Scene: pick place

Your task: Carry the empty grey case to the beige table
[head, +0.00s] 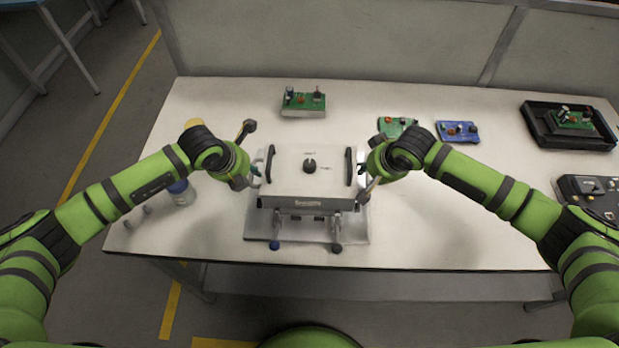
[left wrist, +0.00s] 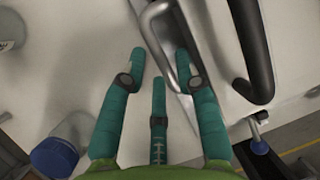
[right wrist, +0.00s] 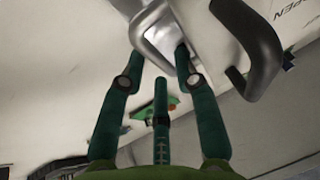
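A pale grey case (head: 312,176) with a closed lid stands in the middle of the off-white table (head: 430,225). The lid has a dark round knob and two dark handles, so the inside is hidden. Silver side handles show in the left wrist view (left wrist: 154,35) and right wrist view (right wrist: 143,40). My left gripper (head: 250,176) is open at the case's left side, its fingertips near the side handle. My right gripper (head: 366,178) is open at the right side, its fingertips close to the handle there. I cannot tell whether the fingers touch the handles.
Green boards (head: 303,103) (head: 398,127) and a blue board (head: 457,131) lie behind the case. A black tray (head: 545,134) and dark device (head: 590,190) are at the right. A blue-capped bottle (head: 181,194) stands by my left arm. The right front of the table is clear.

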